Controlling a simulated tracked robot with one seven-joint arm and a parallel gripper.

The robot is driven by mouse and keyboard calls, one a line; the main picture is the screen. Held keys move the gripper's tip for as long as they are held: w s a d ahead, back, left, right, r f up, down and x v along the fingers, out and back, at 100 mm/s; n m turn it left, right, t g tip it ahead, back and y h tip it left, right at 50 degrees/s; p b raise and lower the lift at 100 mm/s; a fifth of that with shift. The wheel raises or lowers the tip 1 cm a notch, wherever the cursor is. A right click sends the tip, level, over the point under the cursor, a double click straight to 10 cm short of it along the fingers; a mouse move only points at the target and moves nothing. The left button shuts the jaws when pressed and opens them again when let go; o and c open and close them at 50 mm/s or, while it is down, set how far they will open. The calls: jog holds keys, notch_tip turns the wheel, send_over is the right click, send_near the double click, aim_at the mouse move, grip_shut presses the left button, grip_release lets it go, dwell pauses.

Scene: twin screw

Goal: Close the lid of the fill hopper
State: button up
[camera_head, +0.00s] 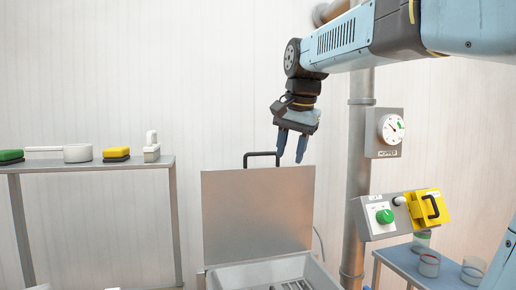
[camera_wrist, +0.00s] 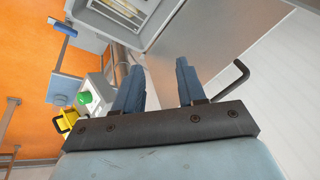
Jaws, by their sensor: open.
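The hopper lid (camera_head: 257,215) is a flat grey metal plate standing upright at the back of the fill hopper (camera_head: 234,279). A dark bar handle (camera_head: 262,155) sticks up from its top edge. My gripper (camera_head: 290,160) is open and empty, with blue fingers pointing down near the lid's top right corner, to the right of the handle. In the wrist view, the lid (camera_wrist: 215,45) lies beyond the fingertips (camera_wrist: 158,75), and the handle (camera_wrist: 236,80) is to the right of the right finger. I see no contact with the handle.
A control box with a green knob (camera_head: 384,216) and a yellow switch cover (camera_head: 428,207) stands to the right, beside a vertical pipe (camera_head: 356,160). A gauge (camera_head: 391,129) is above. A shelf (camera_head: 90,164) with brushes and a scoop is on the left.

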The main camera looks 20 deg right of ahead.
jog(key=w+r+m+g, duration=0.1)
jog(key=w+r+m, duration=0.45)
jog(key=w, duration=0.35)
jog(key=w+r+m+g, duration=0.1)
jog(key=w+r+m, duration=0.4)
jog(key=w, duration=0.4)
jog(key=shift+n, duration=0.35)
jog(key=f, duration=0.4)
jog(key=w+f, duration=0.1)
jog(key=f, duration=0.3)
jog(key=w+f, duration=0.1)
jog(key=f, duration=0.3)
jog(key=shift+w+a, duration=0.25)
jog(key=shift+c, duration=0.3)
grip_shut()
